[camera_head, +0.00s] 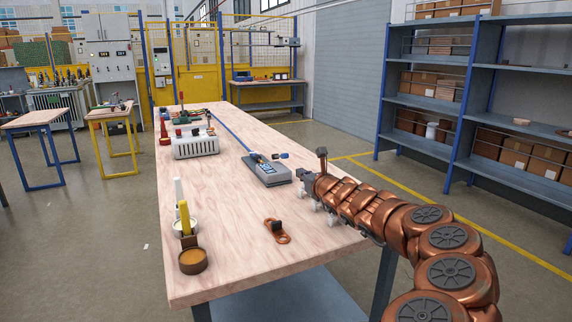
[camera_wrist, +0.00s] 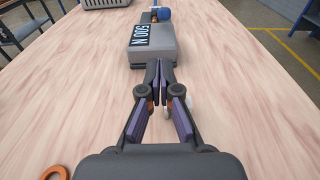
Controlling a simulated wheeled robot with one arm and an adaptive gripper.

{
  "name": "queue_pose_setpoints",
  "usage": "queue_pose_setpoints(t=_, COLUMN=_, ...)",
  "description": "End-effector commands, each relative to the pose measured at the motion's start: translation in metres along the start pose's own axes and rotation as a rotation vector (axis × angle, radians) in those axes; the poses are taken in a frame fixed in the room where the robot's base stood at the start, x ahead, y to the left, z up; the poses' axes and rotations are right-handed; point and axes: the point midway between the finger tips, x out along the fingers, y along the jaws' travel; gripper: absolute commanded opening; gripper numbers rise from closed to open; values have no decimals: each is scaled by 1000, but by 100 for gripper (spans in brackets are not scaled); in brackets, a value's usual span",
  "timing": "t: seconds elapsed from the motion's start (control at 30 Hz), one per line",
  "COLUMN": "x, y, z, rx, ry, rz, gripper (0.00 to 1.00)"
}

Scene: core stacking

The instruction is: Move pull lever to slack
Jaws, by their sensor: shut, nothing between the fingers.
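A grey box (camera_head: 268,170) marked "500 N" lies on the wooden table, with a blue strap or bar (camera_head: 231,134) running from its far end. I cannot tell for sure which part is the pull lever. My gripper (camera_wrist: 159,67) is shut and empty, its tips pointing at the near face of the grey box (camera_wrist: 150,46). In the head view my gripper (camera_head: 303,177) is just right of the box. Contact cannot be told.
An orange plate with a black block (camera_head: 278,236) lies nearer on the table. Round containers (camera_head: 192,261) stand at the front left. A grey-white crate (camera_head: 195,146) and tools stand farther back. The table's middle left (camera_head: 225,210) is clear. Shelves (camera_head: 460,95) stand right.

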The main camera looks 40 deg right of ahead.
Motion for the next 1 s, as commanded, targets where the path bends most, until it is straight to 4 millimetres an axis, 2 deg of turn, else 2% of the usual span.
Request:
queue_pose_setpoints(t=0.3, x=36, y=2, z=1, rx=-3, ry=0, rz=2, gripper=0)
queue_pose_setpoints(t=1.0, x=96, y=1, z=1, rx=-2, ry=3, rz=0, gripper=0)
